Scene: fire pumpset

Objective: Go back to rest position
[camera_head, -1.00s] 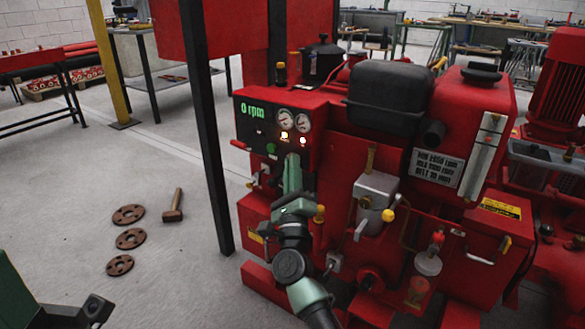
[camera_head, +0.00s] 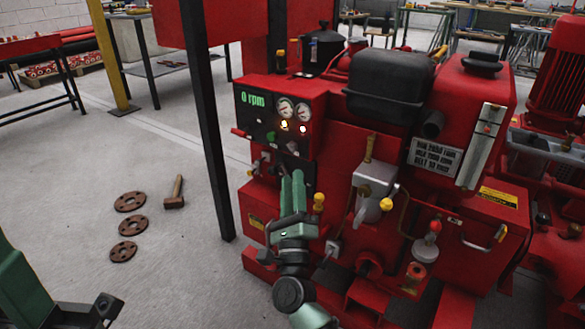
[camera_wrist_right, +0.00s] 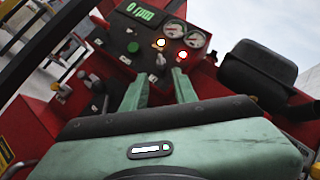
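My right gripper (camera_head: 292,175) is in front of the red pump set's control panel (camera_head: 262,124), below the gauges. In the right wrist view its two green fingers (camera_wrist_right: 160,78) stand apart with nothing between them, pointing at the panel. The panel display (camera_head: 252,99) reads 0 rpm, and a yellow lamp and a red lamp (camera_wrist_right: 183,54) are lit.
A black post (camera_head: 205,130) stands left of the panel. Several rusty flanges (camera_head: 130,201) and a hammer (camera_head: 175,192) lie on the grey floor (camera_head: 80,180), which is mostly clear. Valves and a grey box (camera_head: 376,178) stick out right of my right gripper.

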